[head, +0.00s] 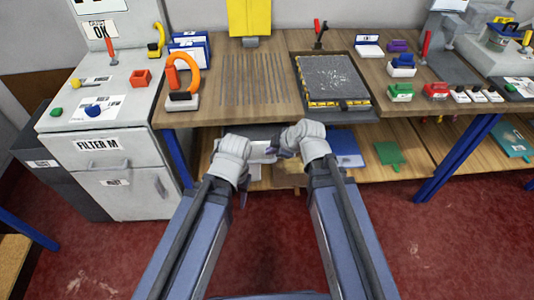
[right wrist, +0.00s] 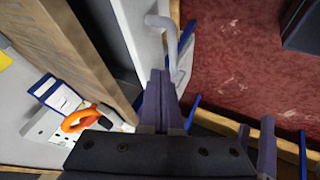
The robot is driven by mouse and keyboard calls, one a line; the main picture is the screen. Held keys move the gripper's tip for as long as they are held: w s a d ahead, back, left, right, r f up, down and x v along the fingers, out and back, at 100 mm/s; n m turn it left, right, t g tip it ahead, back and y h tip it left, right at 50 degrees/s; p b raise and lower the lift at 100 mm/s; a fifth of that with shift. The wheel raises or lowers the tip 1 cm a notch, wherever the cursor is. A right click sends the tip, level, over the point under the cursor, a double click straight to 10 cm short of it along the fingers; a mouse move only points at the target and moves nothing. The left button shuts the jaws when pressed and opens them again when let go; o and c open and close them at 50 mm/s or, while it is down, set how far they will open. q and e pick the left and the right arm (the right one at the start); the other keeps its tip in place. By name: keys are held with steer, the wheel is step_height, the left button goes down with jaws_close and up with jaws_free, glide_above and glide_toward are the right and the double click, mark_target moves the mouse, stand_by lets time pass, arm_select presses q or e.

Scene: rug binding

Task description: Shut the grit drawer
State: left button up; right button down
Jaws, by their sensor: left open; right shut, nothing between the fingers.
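The pale grey drawer (head: 262,133) is under the middle of the bench's front edge, partly hidden by my grippers; no label on it is legible. Its light bar handle (head: 262,151) shows between my grippers. In the right wrist view the drawer's pale front (right wrist: 138,28) stands apart from the wooden bench edge, with a dark gap between, and the handle (right wrist: 170,42) sticks out. My right gripper (right wrist: 158,75) is shut and empty, its tips close beside the handle; I cannot tell if they touch. My left gripper (head: 243,194) is open, left of the handle and lower.
The bench (head: 205,112) holds a dark framed tray (head: 333,78), an orange clamp-like thing (head: 183,75) and small coloured blocks. A grey filter cabinet (head: 105,150) stands at left. The lower shelf carries a blue panel (head: 345,148) and a green one (head: 388,153). The red floor (head: 420,250) is clear.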

steer(key=b+x, duration=0.7)
steer(key=x, duration=0.2)
steer(key=shift+w+f, duration=0.1)
steer(key=shift+f, duration=0.1)
steer(key=shift+a, duration=0.1)
glide_toward(258, 132)
steer(key=a+f, duration=0.3)
steer(key=a, duration=0.1)
steer(key=shift+f, duration=0.3)
steer(key=shift+d, duration=0.1)
steer(key=shift+r, duration=0.2)
